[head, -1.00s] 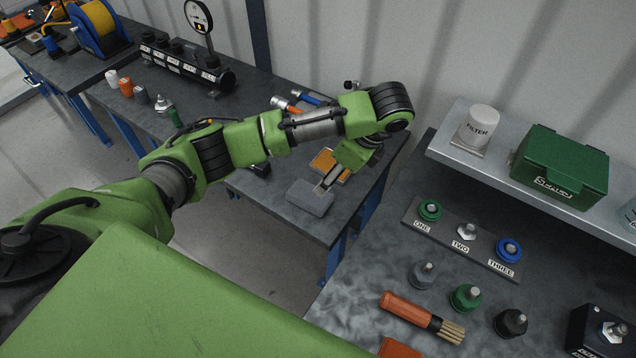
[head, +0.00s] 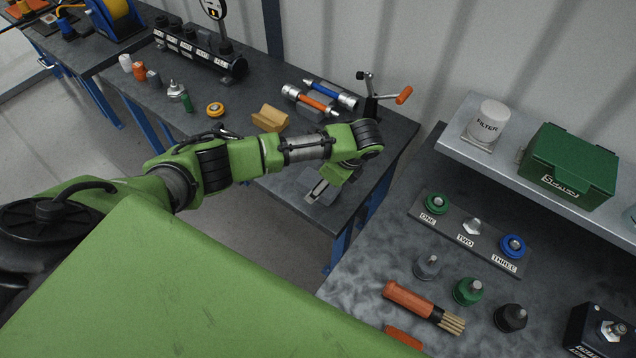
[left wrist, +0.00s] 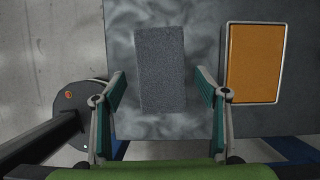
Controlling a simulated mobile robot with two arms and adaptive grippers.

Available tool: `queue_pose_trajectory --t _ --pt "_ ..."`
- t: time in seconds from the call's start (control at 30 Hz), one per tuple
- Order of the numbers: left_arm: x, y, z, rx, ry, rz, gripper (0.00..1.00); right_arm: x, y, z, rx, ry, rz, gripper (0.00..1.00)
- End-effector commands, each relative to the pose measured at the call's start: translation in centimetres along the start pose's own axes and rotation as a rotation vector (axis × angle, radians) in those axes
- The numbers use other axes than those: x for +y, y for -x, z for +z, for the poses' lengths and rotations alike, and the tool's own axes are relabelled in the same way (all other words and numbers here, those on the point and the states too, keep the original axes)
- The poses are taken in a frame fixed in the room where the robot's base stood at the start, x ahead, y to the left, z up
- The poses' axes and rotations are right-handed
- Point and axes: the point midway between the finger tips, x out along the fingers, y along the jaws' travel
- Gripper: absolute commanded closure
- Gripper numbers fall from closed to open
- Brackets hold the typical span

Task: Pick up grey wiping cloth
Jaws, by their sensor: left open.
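The grey wiping cloth (left wrist: 160,68) is a flat, speckled grey rectangle on the dark bench, seen whole in the left wrist view. My left gripper (head: 318,189) is open and points down over the cloth. In the left wrist view its two fingers stand on either side of the cloth's lower half, with a gap at each side. The fingers are not closed on it. In the head view my gripper and wrist cover much of the cloth. My right gripper is not in view.
An orange pad in a pale-rimmed tray (left wrist: 256,63) lies just right of the cloth. A tan block (head: 270,118), an orange-handled clamp (head: 385,97) and orange and blue tools (head: 318,103) stand behind my arm. The bench's front edge is close to the cloth.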

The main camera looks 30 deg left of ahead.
Motion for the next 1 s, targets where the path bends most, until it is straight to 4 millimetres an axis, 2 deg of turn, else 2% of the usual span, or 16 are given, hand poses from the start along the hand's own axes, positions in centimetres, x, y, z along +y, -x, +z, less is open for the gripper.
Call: queue_pose_trajectory --t 0.27,0.33,0.43,0.47,0.8,1.0 --pt "0.0 -0.6 -0.1 0.000 -0.001 -0.001 0.33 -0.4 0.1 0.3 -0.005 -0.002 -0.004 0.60" --pt "0.0 -0.6 -0.1 0.000 -0.001 -0.001 0.46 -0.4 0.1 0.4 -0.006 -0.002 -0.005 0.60" --pt "0.0 -0.6 -0.1 0.000 -0.001 -0.001 0.72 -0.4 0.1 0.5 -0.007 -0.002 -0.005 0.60" --pt "0.0 -0.6 0.0 0.000 -0.001 0.000 0.75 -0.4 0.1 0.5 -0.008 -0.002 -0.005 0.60" --pt "0.0 -0.4 0.0 0.000 0.000 -0.001 0.75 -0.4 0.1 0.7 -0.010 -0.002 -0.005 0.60" --pt "-0.1 1.0 0.6 0.002 0.001 -0.003 0.75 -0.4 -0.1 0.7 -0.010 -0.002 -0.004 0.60"
